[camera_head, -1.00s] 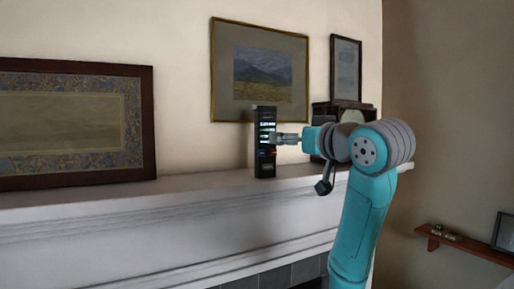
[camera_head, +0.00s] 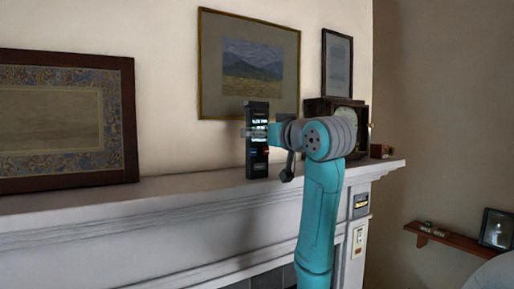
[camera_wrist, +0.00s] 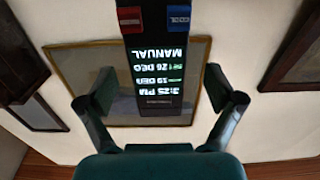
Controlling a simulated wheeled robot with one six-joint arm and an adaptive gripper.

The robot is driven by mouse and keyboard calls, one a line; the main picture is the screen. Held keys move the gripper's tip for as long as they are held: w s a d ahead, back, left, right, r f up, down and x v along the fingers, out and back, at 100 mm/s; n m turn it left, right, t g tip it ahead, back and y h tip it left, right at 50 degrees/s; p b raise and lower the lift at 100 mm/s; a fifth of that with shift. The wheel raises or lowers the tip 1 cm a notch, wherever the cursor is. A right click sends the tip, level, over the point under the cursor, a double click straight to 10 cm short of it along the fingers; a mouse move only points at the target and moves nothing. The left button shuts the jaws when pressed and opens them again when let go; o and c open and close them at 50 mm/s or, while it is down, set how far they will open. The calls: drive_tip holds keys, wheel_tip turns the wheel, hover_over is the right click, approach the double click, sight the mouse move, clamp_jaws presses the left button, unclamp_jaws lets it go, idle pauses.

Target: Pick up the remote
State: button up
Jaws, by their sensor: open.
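The remote (camera_head: 257,160) is a tall black device with a lit screen, standing upright on the white mantel shelf. In the wrist view the remote (camera_wrist: 160,78) shows upside down, with a red and a blue button and lit text. My gripper (camera_head: 256,131) is at the upper half of the remote in the head view. In the wrist view my gripper (camera_wrist: 161,85) is open, with one finger on each side of the remote and a gap on both sides. Part of the remote's right side is hidden by my arm in the head view.
The white mantel (camera_head: 90,215) runs across the picture. A framed picture (camera_head: 65,120) leans at the left, and a landscape picture (camera_head: 248,65) hangs behind the remote. A dark clock (camera_head: 318,108) stands to the right. A small shelf (camera_head: 455,240) is at lower right.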

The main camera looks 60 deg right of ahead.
drive_tip(key=x, duration=0.3)
drive_tip(key=shift+d+f, duration=0.1)
drive_tip(key=shift+d, duration=0.1)
drive_tip(key=c, duration=1.4)
